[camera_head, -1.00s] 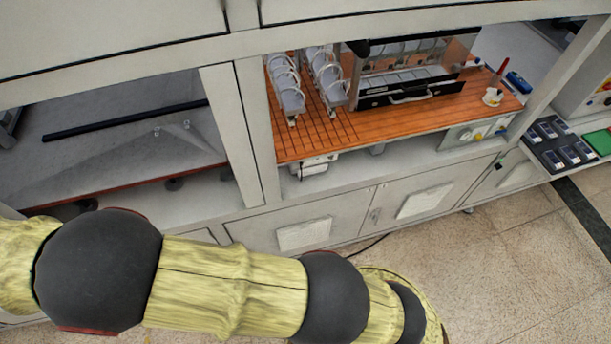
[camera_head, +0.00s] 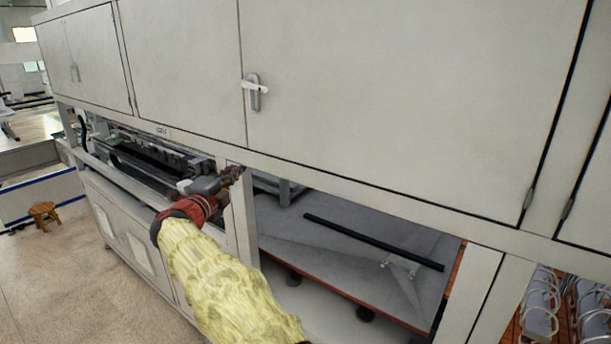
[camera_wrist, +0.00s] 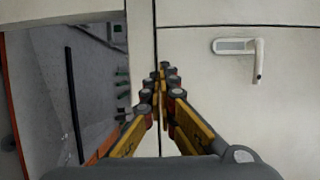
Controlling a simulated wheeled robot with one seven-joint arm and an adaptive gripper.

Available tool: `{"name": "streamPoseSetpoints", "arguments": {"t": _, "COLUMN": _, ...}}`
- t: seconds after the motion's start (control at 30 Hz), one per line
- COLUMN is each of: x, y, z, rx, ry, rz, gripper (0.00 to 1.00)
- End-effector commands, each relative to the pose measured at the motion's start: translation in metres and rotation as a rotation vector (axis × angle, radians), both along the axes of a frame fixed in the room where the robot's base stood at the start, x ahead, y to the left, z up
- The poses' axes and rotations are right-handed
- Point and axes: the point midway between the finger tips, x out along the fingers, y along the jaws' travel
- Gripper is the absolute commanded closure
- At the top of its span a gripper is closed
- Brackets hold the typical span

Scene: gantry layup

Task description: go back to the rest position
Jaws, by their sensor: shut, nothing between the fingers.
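My gripper (camera_head: 238,172) is at the end of my arm, which is in a yellow sleeve with a red wrist. In the head view it is beside a pale post of the machine frame, under the upper cabinets. In the wrist view my gripper (camera_wrist: 163,70) has its yellow and black fingers together and empty, in front of a pale frame. I cannot tell whether the fingertips touch the frame.
Upper cabinet doors with a handle (camera_head: 255,90) overhang the bays. A grey bay right of my gripper holds a black bar (camera_head: 372,241). Dark machinery (camera_head: 150,160) fills the left bay. A wooden stool (camera_head: 43,212) stands on open floor at far left.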

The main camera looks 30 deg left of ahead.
Motion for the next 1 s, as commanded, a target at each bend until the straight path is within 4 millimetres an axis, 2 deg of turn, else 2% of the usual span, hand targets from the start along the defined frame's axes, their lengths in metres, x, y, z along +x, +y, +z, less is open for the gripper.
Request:
{"name": "streamPoseSetpoints", "arguments": {"t": 0.2, "x": -0.036, "y": 0.007, "z": -0.002, "rx": 0.0, "ry": 0.0, "rz": 0.002, "gripper": 1.0}}
{"name": "streamPoseSetpoints", "arguments": {"t": 0.4, "x": -0.063, "y": 0.011, "z": -0.002, "rx": 0.0, "ry": 0.0, "rz": 0.001, "gripper": 1.0}}
{"name": "streamPoseSetpoints", "arguments": {"t": 0.6, "x": -0.075, "y": 0.012, "z": 0.0, "rx": 0.0, "ry": 0.0, "rz": -0.001, "gripper": 1.0}}
{"name": "streamPoseSetpoints", "arguments": {"t": 0.83, "x": -0.075, "y": 0.013, "z": 0.0, "rx": -0.007, "ry": 0.0, "rz": 0.001, "gripper": 1.0}}
{"name": "streamPoseSetpoints", "arguments": {"t": 0.93, "x": -0.079, "y": 0.027, "z": -0.003, "rx": -0.024, "ry": 0.005, "rz": 0.056, "gripper": 1.0}}
{"name": "streamPoseSetpoints", "arguments": {"t": 1.0, "x": -0.086, "y": 0.05, "z": -0.004, "rx": -0.058, "ry": -0.007, "rz": 0.144, "gripper": 1.0}}
